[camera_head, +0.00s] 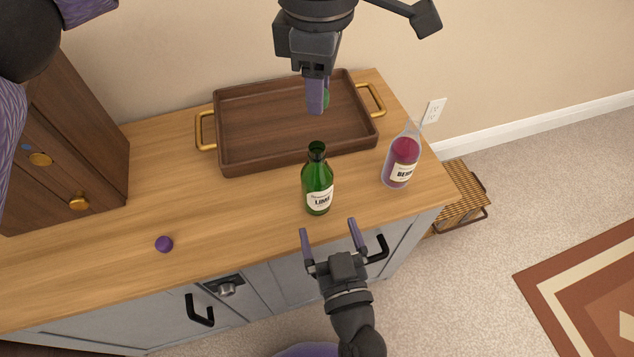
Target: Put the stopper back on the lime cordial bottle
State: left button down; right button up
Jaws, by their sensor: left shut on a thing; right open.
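The green lime cordial bottle (317,187), labelled LIME, stands upright on the wooden counter near its front edge. Its dark mouth is open at the top. My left gripper (317,100) is above and behind the bottle, over the tray, and is shut on a small green stopper (326,99). The finger hides much of the stopper. My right gripper (331,231) is open and empty, in front of and just below the bottle in the picture, with its fingers pointing towards the bottle and apart from it.
A wooden tray (240,161) with brass handles lies behind the bottle. A berry bottle (402,160) stands to the right. A purple stopper (164,243) lies on the counter (200,215) at left. A wooden cabinet (97,150) stands at far left. The counter left of the bottle is mostly clear.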

aim_at(321, 203)
jog(key=x, duration=0.9)
jog(key=shift+s, duration=0.1)
grip_shut()
